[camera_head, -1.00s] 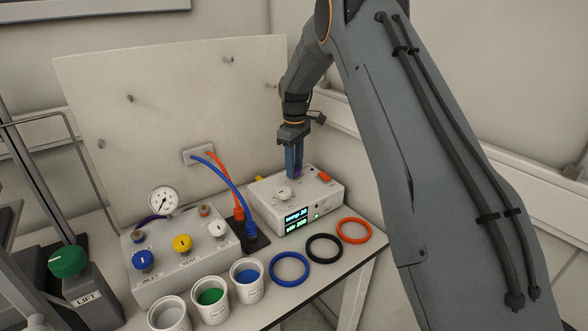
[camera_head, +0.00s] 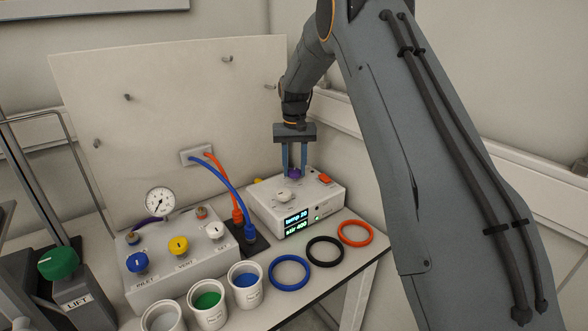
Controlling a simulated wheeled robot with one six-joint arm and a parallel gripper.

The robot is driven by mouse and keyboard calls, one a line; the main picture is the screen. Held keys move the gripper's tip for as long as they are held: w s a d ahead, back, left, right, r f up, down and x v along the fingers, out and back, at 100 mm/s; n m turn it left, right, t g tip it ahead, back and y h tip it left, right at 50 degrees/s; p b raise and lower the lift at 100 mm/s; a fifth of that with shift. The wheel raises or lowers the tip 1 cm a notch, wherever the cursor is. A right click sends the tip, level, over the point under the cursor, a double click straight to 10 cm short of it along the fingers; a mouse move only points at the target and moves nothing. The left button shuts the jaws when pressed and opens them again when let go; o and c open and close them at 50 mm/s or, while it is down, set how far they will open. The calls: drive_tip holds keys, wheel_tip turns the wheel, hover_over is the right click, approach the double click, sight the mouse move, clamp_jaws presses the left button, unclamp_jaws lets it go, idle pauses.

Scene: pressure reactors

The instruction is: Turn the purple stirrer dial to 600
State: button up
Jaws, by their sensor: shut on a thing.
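The purple stirrer dial (camera_head: 295,174) is on top of the white control box (camera_head: 262,210), towards its back. My gripper (camera_head: 295,170) points straight down over the box, with one finger on each side of the dial, and is shut on it. The fingertips partly hide the dial, and its pointer mark cannot be read. The display (camera_head: 296,222) on the front of the box reads "temp 20" and "stir 400". A white dial (camera_head: 284,194) sits nearer the front of the same box top.
A red-orange switch (camera_head: 325,181) is on the box right of my gripper. Blue, black and orange rings (camera_head: 355,233) lie in front. A valve box with a gauge (camera_head: 160,201) and several cups (camera_head: 245,282) stand left. A panel (camera_head: 150,120) rises behind.

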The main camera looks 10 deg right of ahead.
sight(294, 170)
drive_tip(key=m, duration=0.5)
drive_tip(key=shift+m, duration=0.3)
drive_tip(key=shift+m+b, duration=0.4)
drive_tip(key=shift+m, duration=1.8)
drive_tip(key=o, duration=1.1)
drive_tip(key=shift+c, duration=0.2)
drive_tip(key=shift+r, duration=0.1)
wheel_tip(294, 170, up, 8)
drive_tip(key=shift+f+b, duration=0.15)
drive_tip(key=shift+b, duration=0.75)
